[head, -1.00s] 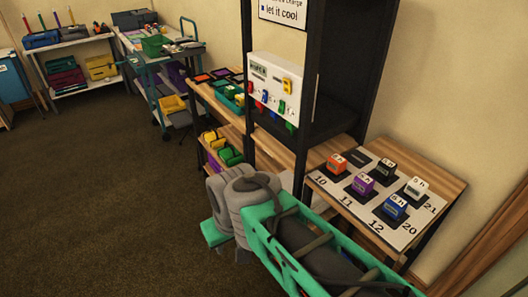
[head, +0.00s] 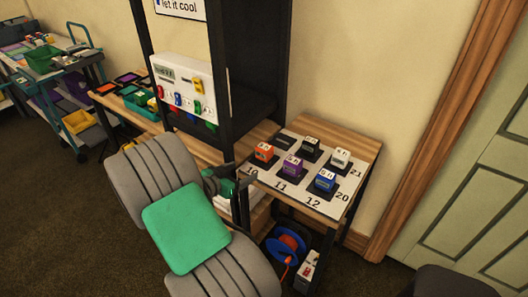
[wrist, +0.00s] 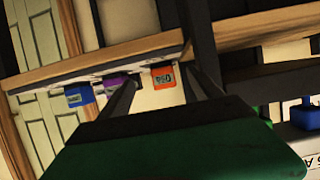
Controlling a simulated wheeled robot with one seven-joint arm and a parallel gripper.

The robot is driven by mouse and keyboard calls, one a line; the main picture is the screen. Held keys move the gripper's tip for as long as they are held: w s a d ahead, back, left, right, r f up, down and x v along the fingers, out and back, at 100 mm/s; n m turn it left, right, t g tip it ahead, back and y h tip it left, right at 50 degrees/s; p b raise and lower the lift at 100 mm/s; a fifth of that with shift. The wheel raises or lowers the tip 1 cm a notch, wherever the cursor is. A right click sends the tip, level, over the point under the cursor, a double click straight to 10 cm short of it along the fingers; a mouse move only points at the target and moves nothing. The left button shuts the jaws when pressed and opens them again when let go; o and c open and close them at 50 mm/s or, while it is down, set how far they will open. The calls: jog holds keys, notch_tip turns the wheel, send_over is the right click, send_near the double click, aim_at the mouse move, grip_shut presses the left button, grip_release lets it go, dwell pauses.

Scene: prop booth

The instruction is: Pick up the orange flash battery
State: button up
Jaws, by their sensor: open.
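My gripper (head: 233,178) is open and empty, just left of the mat's near left edge in the head view. Its dark fingers also show in the wrist view (wrist: 160,92), where the picture looks upside down. My arm hides part of the area left of the stand.
A purple battery (head: 292,167), a blue one (head: 325,181), a black one (head: 311,146) and a white one (head: 340,159) stand close by on the mat. A tall black rack post (head: 219,80) rises left of the mat. A cable reel (head: 287,246) sits below.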

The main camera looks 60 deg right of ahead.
aim_at(261, 153)
jog(key=d, duration=0.4)
jog(key=s+d+p, duration=0.1)
jog(key=d, duration=0.2)
jog(key=s+d+p, duration=0.1)
jog(key=d, duration=0.3)
jog(key=shift+d, duration=0.3)
jog(key=p+x, duration=0.1)
jog(key=x, duration=0.4)
jog(key=shift+d, duration=0.15)
jog(key=shift+w, duration=0.1)
grip_shut()
